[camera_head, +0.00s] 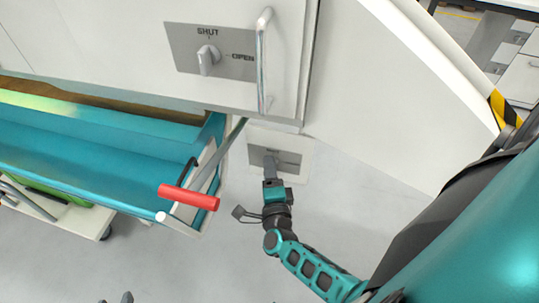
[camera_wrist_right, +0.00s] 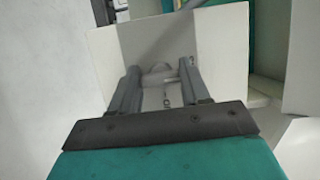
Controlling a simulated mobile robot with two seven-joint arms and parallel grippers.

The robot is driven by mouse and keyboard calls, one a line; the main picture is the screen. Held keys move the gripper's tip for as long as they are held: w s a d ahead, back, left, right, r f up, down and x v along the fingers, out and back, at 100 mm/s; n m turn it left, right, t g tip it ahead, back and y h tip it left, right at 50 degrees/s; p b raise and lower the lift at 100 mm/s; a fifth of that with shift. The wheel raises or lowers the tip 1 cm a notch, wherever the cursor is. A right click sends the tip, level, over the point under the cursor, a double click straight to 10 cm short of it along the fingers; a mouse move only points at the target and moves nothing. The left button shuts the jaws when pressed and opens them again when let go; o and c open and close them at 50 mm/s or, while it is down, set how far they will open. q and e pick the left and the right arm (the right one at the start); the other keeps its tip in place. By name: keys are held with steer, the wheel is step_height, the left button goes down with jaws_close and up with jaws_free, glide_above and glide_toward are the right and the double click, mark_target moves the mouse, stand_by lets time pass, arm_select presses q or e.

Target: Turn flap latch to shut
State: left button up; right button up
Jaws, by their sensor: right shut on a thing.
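A low grey latch plate (camera_head: 288,160) sits on a white box face below the cabinet door. My right gripper (camera_head: 270,172) is at this plate, shut on its latch knob. In the right wrist view the grey knob (camera_wrist_right: 158,76) lies between the two fingers of the right gripper (camera_wrist_right: 160,85). Part of the plate's lettering shows between the fingers, but I cannot read it in full. The knob's angle is mostly hidden. Small grey tips (camera_head: 126,298) at the bottom edge of the head view may be my left gripper.
An upper plate (camera_head: 236,68) marked SHUT and OPEN has a grey knob (camera_head: 207,58) standing about upright, towards SHUT. A metal door handle (camera_head: 263,60) is beside it. A teal trough (camera_head: 90,150) with a red-gripped lever (camera_head: 189,197) juts out left of my right gripper. Bare floor lies below.

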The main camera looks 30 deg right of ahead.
arm_select(q)
steer(key=shift+r, duration=0.1)
arm_select(e)
steer(key=o, duration=1.1)
steer(key=shift+c, duration=0.2)
